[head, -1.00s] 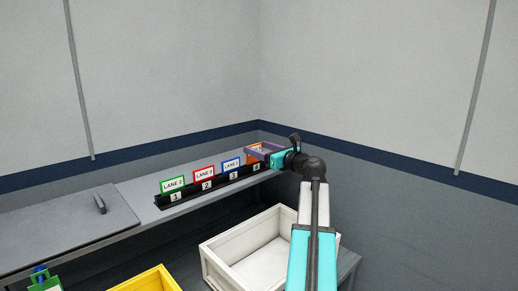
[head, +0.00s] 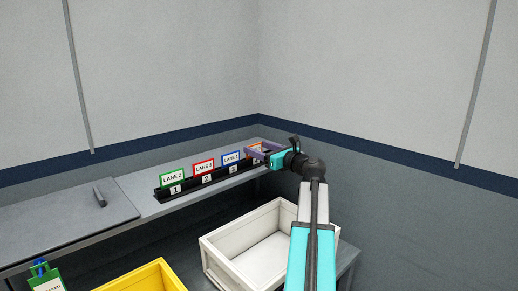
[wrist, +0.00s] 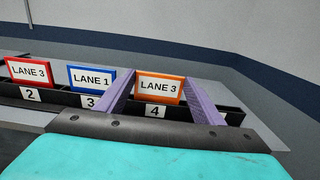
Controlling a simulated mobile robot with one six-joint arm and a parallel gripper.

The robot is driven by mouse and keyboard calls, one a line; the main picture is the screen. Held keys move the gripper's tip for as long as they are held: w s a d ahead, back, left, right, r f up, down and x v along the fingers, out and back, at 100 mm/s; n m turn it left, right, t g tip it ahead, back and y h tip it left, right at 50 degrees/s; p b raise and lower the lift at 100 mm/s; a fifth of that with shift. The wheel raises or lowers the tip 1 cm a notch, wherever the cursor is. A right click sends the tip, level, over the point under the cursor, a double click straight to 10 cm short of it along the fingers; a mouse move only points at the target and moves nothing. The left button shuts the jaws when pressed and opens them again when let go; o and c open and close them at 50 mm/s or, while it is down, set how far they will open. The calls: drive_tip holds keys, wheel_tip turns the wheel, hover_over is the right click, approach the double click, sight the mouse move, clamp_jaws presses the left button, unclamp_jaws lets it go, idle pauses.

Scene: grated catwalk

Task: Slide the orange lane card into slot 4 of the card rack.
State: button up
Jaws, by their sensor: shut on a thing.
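In the head view my gripper (head: 264,153) is at the rack's right end and mostly hides the card. Slots 1, 2 and 3 hold a green card (head: 172,177), a red card (head: 204,166) and a blue card (head: 231,158).
The rack stands on a grey shelf (head: 140,195) against the wall. A white crate (head: 222,262) and a yellow bin (head: 150,275) are below in front. A grey panel with a handle (head: 99,196) lies on the left. The corner walls are close behind the rack.

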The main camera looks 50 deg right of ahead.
drive_tip(key=shift+f, duration=0.1)
idle(0.3)
drive_tip(key=o, duration=1.5)
drive_tip(key=shift+r, duration=0.2)
drive_tip(key=shift+r+p, duration=3.4)
drive_tip(key=shift+r, duration=0.45)
drive_tip(key=shift+f, duration=0.1)
